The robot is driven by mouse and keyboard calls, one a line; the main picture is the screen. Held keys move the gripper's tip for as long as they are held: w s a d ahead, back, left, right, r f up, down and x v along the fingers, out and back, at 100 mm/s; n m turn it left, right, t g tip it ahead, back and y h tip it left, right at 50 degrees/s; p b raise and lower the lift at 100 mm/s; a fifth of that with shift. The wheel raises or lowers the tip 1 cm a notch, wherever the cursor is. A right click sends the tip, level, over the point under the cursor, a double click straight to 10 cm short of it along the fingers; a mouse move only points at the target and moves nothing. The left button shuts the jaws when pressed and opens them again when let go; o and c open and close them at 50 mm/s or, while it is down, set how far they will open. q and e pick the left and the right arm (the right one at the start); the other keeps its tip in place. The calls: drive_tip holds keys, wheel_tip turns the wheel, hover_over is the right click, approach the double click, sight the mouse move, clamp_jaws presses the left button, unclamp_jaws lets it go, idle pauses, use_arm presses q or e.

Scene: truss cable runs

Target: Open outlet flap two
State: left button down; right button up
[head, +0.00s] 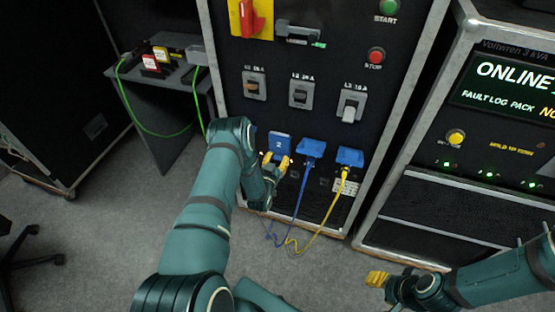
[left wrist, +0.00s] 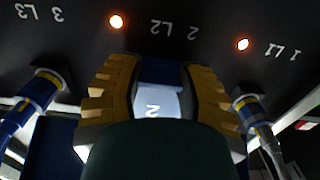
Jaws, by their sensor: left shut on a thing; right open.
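Outlet flap two (head: 280,144) is a blue flap marked "2", low on the dark panel in the head view. In the left wrist view the flap (left wrist: 160,72) shows between my yellow fingers, with a pale patch marked "2". My left gripper (head: 275,163) is shut on the flap, with one finger on each side; its fingers also show in the left wrist view (left wrist: 152,100). How far the flap is lifted is unclear, and its lower part is hidden. My right gripper (head: 377,279) is open over the floor at the lower right, away from the panel.
Right of flap two are two blue outlets, one with a blue cable (head: 301,190) and one with a yellow cable (head: 325,211). In the left wrist view plugs stand close on both sides of my fingers. Breakers (head: 299,94) sit above. Another cabinet (head: 460,190) stands right.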

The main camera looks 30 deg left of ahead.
use_arm(q)
drive_tip(key=shift+s, duration=0.1)
drive_tip(key=shift+s+d+r+g+p, duration=0.1)
drive_tip(key=shift+s+r+g+p, duration=0.25)
drive_tip(key=shift+p, duration=0.35)
drive_tip(key=s+g+p, duration=0.1)
drive_tip(key=p, duration=0.1)
drive_tip(key=s+r+g+h+p, duration=0.1)
drive_tip(key=g+p, duration=0.1)
drive_tip(key=s+d+r+g+p, duration=0.1)
drive_tip(key=shift+s+r+g+h+p, duration=0.25)
drive_tip(key=shift+s+g+h+p, duration=0.05)
drive_tip(key=shift+s+g+p, duration=0.1)
wheel_tip(320, 180, up, 14)
drive_tip(key=s+g+h+p, duration=0.1)
drive_tip(key=g+h+p, duration=0.2)
drive_tip(key=g, duration=1)
drive_tip(key=shift+r+p, duration=0.25)
drive_tip(key=shift+p, duration=0.8)
drive_tip(key=shift+d+g, duration=0.1)
drive_tip(key=shift+g, duration=0.15)
